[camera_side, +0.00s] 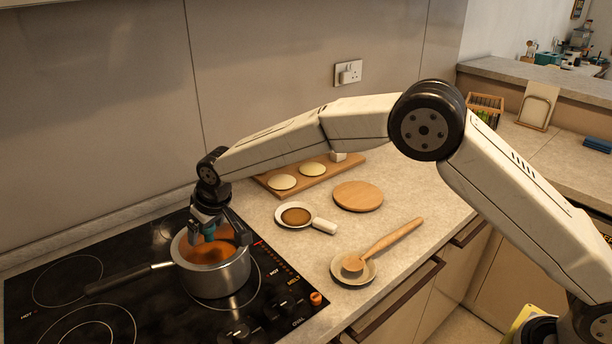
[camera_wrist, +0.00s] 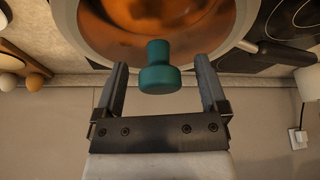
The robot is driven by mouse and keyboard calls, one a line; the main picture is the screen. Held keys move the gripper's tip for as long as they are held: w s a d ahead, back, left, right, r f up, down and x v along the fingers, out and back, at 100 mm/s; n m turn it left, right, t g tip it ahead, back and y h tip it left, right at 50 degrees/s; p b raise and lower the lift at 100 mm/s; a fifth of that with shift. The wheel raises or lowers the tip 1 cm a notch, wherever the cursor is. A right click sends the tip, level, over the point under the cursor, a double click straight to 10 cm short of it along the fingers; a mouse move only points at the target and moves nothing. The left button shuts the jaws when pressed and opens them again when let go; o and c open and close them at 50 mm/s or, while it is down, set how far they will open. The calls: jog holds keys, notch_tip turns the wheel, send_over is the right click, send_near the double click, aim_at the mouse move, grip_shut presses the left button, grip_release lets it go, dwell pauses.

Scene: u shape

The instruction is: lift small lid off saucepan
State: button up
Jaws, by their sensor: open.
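The saucepan (camera_side: 222,281) is a steel pot on the black hob, its long dark handle pointing left. Inside its rim is a glossy orange-brown surface; I cannot tell lid from contents there. The small lid's teal knob (camera_wrist: 160,76) stands up from this surface in the wrist view. My gripper (camera_side: 207,222) is over the saucepan, pointing down. In the wrist view its two grey fingers (camera_wrist: 161,66) are open, one on each side of the knob, with gaps visible between them and it. In the side view the fingers partly hide the knob.
To the right of the hob are a small white dish with brown contents (camera_side: 296,216), a saucer with a wooden spoon (camera_side: 385,246), a round board (camera_side: 358,196) and a long board (camera_side: 330,173). The wall stands close behind the hob. The hob's left side is clear.

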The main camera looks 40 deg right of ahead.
jog(key=shift+c, duration=0.2)
grip_shut()
jog(key=shift+r, duration=0.1)
jog(key=shift+r, duration=0.75)
jog(key=s+d+r, duration=0.4)
jog(key=s+r, duration=0.7)
jog(key=s, duration=0.2)
jog(key=shift+d+r, duration=0.15)
jog(key=shift+d, duration=0.25)
jog(key=shift+w+a+f, duration=0.8)
jog(key=shift+w+f, duration=0.2)
jog(key=shift+w, duration=1.15)
jog(key=shift+w+a+f, duration=0.8)
jog(key=shift+w+f, duration=0.2)
jog(key=shift+w, duration=1.2)
jog(key=shift+w+a+f, duration=0.8)
jog(key=shift+w+f, duration=0.2)
jog(key=shift+w, duration=1.15)
